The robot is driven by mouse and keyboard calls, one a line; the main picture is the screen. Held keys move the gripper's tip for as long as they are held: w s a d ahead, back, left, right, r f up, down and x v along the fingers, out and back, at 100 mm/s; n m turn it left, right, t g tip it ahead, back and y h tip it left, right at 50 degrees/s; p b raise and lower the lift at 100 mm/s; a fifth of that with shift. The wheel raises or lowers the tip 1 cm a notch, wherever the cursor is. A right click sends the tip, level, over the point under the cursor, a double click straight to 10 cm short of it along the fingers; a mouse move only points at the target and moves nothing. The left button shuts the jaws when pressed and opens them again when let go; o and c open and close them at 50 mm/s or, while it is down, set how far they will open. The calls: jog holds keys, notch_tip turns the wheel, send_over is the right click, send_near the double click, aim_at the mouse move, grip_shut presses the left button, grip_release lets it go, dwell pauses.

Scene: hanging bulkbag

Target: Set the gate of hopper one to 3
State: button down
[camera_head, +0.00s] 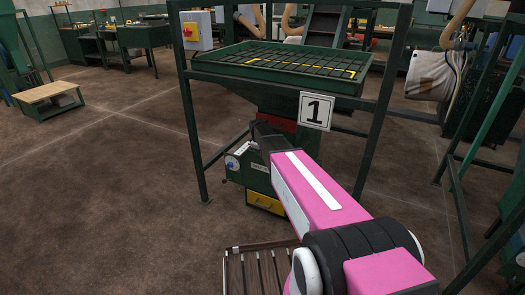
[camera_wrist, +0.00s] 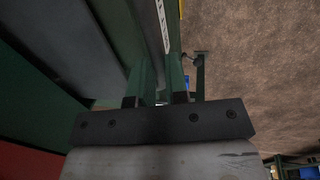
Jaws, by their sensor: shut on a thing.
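Hopper one (camera_head: 271,64) is a dark green frame with a grated top and a white "1" sign (camera_head: 316,110). My pink arm reaches under it, and my gripper's end is at its lower body, mostly hidden by my arm in the head view. In the wrist view my gripper (camera_wrist: 157,92) is shut on a thin part between its fingers, likely the gate's handle, though its shape is largely hidden. A white strip with dark marks (camera_wrist: 163,25) runs on the green body just beyond the fingers. Its numbers and the gate's setting are not readable.
A slatted rack (camera_head: 257,270) lies at the front. A white bag (camera_head: 435,75) hangs at right.

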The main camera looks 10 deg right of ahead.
jog(key=s+a, duration=0.3)
jog(key=s, duration=0.2)
jog(key=shift+s+a, duration=0.2)
jog(key=shift+a, duration=0.2)
jog(key=c, duration=1.1)
grip_release()
jog(key=shift+w, duration=0.1)
jog(key=r, duration=0.3)
jog(key=s+r, duration=0.1)
jog(key=r, duration=0.3)
jog(key=a+r, duration=0.1)
jog(key=r, duration=0.2)
jog(key=shift+s+a+r, duration=0.1)
jog(key=shift+s+r, duration=0.25)
jog(key=s+d+f+m, duration=0.2)
jog(key=s+m, duration=0.1)
jog(key=s, duration=0.6)
jog(key=s+d+f+m+g, duration=0.1)
jog(key=s+d+f+m, duration=0.1)
jog(key=s, duration=0.8)
jog(key=s+d+f+m+y, duration=0.1)
jog(key=s+d+f+m, duration=0.2)
jog(key=s, duration=0.7)
jog(key=shift+s+d+m+g, duration=0.1)
jog(key=shift+d+m+g, duration=0.15)
jog(key=shift+m, duration=0.45)
jog(key=shift+s+d+m+g, duration=0.15)
jog(key=shift+d+m, duration=0.15)
jog(key=shift+m, duration=0.4)
